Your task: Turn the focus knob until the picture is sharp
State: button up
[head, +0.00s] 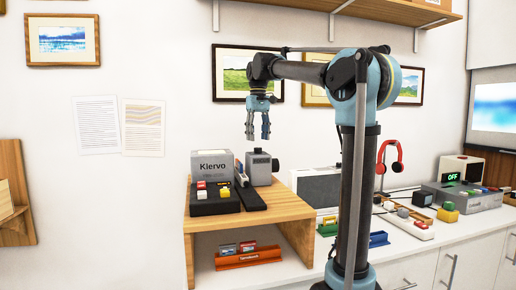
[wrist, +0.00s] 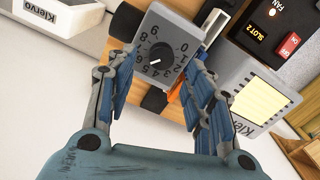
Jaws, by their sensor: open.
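The numbered dial with a black knob (wrist: 160,55) sits on a grey box; in the wrist view digits ring it. In the head view the grey box (head: 259,170) stands on the wooden stand. My gripper (head: 257,137) hangs above the box, pointing down, apart from it. In the wrist view my gripper (wrist: 165,72) is open, its fingers on either side of the dial with nothing held. A screen (head: 495,106) at the right edge shows a blurred blue and white picture. Which dial setting is selected is too small to tell surely.
On the wooden stand (head: 245,226) are a Klervo box (head: 212,164) and a dark block with coloured buttons (head: 215,199). A green-lit OFF display (head: 454,177), red headphones (head: 390,157) and other devices stand on the white counter to the right. Framed prints hang behind.

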aim_at(258, 150)
jog(key=shift+f, duration=2.35)
jog(key=c, duration=1.1)
